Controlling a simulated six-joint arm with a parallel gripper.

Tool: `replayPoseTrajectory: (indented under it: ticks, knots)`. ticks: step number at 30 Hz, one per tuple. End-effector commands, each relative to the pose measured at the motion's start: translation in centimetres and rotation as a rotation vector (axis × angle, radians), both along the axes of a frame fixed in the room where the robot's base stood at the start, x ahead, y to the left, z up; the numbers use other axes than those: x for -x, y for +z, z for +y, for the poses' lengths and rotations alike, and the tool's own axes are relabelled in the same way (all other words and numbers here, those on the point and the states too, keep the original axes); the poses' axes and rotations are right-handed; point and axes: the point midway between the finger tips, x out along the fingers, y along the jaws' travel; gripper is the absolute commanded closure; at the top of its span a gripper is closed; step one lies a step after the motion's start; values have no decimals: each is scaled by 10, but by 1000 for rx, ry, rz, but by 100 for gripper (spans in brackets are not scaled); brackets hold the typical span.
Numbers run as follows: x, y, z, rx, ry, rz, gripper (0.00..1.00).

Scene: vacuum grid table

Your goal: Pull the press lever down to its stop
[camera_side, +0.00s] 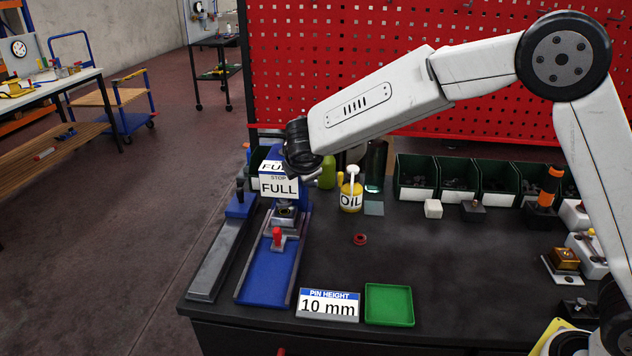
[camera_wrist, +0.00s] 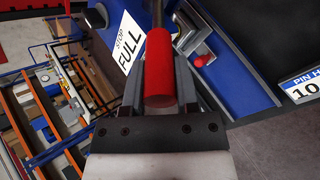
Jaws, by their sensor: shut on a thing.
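The blue press (camera_side: 290,196) stands at the left of the black table, with a white STOP FULL sign (camera_side: 279,186) on it. In the wrist view the sign (camera_wrist: 128,42) shows at a tilt. The press lever's red handle (camera_wrist: 160,75) lies between the two grey fingers of my gripper (camera_wrist: 160,60), which is shut on it. In the side view my gripper is at the top of the press, and its fingers and the lever are mostly hidden behind the sign and wrist. How far the lever is from its stop cannot be told.
A red knob (camera_side: 277,236) stands on the blue press base (camera_side: 266,275). A PIN HEIGHT 10 mm sign (camera_side: 328,305) and green tray (camera_side: 389,305) lie in front. An oil bottle (camera_side: 351,196) is right of the press. The middle of the table is mostly clear.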

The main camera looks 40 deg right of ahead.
Motion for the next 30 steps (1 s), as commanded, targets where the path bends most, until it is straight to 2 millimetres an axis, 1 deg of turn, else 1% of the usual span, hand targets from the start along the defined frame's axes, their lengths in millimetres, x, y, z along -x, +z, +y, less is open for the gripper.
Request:
replayPoseTrajectory:
  ticks: [1, 13, 30]
  knots:
    - [2, -2, 4, 17, 5, -14, 100]
    - [12, -24, 13, 143, 5, -137, 100]
    - [21, -61, 22, 333, 3, -329, 100]
